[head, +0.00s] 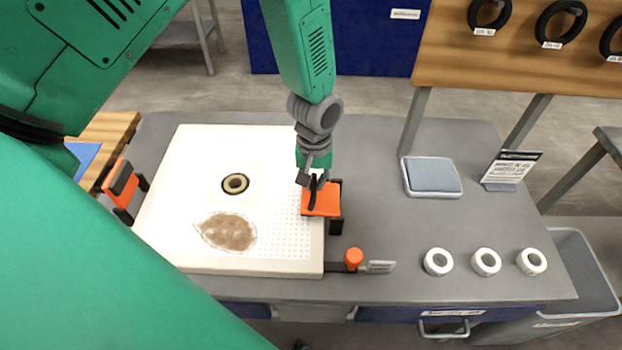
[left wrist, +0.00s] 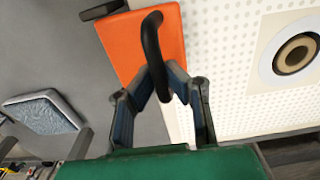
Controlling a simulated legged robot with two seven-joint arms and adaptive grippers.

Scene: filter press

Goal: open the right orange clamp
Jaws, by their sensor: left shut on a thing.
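The right orange clamp (head: 318,201) sits at the right edge of the white filter plate (head: 190,160). It has an orange plate and a black curved handle, and it also shows in the left wrist view (left wrist: 140,45). My left gripper (head: 313,180) comes down on it from above and is shut on the clamp's black handle (left wrist: 153,45). In the left wrist view the gripper's fingertips (left wrist: 165,90) meet around the handle's lower end. The left orange clamp (head: 124,190) is at the plate's left edge. My right gripper is not in view.
An orange knob (head: 353,258) with a grey lever stands at the plate's front right corner. Several white rings (head: 486,262) line the table's front right. A blue-grey pad (head: 432,176) and a sign (head: 511,167) stand behind them. A brown patch (head: 228,232) marks the plate.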

